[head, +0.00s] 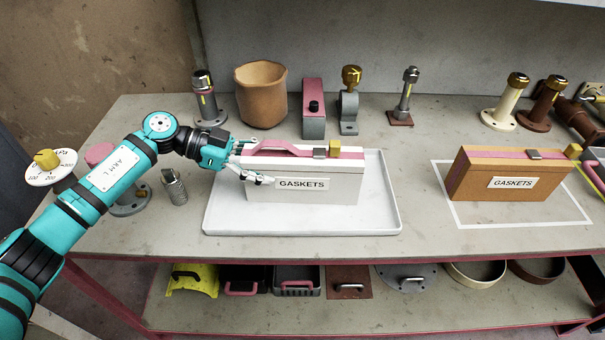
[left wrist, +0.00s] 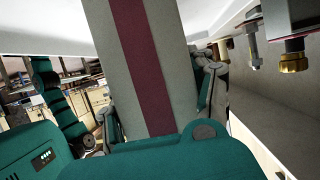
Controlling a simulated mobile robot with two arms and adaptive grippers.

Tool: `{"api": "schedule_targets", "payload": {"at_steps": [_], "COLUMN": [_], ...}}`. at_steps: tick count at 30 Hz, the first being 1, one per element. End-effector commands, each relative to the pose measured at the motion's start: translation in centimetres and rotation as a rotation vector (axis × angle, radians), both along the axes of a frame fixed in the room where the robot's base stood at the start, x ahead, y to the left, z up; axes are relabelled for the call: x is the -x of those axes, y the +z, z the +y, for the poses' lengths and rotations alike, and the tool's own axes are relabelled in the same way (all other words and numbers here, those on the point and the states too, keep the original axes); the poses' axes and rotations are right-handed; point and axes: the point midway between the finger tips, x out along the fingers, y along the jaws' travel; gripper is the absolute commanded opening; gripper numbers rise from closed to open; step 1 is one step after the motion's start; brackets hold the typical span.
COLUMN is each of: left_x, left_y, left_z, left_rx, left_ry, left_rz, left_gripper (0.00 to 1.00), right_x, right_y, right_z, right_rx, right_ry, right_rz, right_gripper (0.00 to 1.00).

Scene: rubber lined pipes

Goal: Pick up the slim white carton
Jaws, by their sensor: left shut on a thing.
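The slim white carton (head: 335,185) has a GASKETS label, a pink stripe along its top and a yellow block near its right end. It is upright on the white tray (head: 390,220), or very close above it; I cannot tell which. My left gripper (head: 252,164) is shut on its left end, with one finger on the front face and the other behind. In the left wrist view the carton (left wrist: 112,45) fills the middle with its dark red stripe, between the fingers of my left gripper (left wrist: 158,95). My right gripper is not clearly in view.
An orange GASKETS box (head: 470,180) stands inside a white outline on the right. A brown pot (head: 262,95), a pink and grey block (head: 313,110) and metal fittings line the back. A ribbed metal piece (head: 174,187) stands left of the tray. The bench between tray and outline is clear.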

Motion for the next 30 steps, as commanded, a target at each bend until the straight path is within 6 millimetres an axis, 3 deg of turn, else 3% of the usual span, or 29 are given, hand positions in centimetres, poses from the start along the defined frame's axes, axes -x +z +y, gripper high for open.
{"api": "schedule_targets", "payload": {"at_steps": [8,21,30], "left_x": [-0.1,0.0,0.0], "left_y": [0.5,8.2,10.1], "left_z": [0.0,0.0,0.0], "left_rx": [0.002,0.002,0.002], "left_ry": [0.001,0.000,0.001], "left_rz": [-0.003,-0.006,-0.001], "left_gripper": [0.10,0.09,0.09], "right_x": [0.0,0.0,0.1], "right_y": [0.0,-0.2,-0.2], "right_z": [0.0,0.0,0.0], "right_rx": [0.000,0.000,0.000], "right_ry": [0.000,0.000,0.000], "right_rz": [0.000,0.001,0.002], "right_gripper": [0.44,0.44,0.44]}}
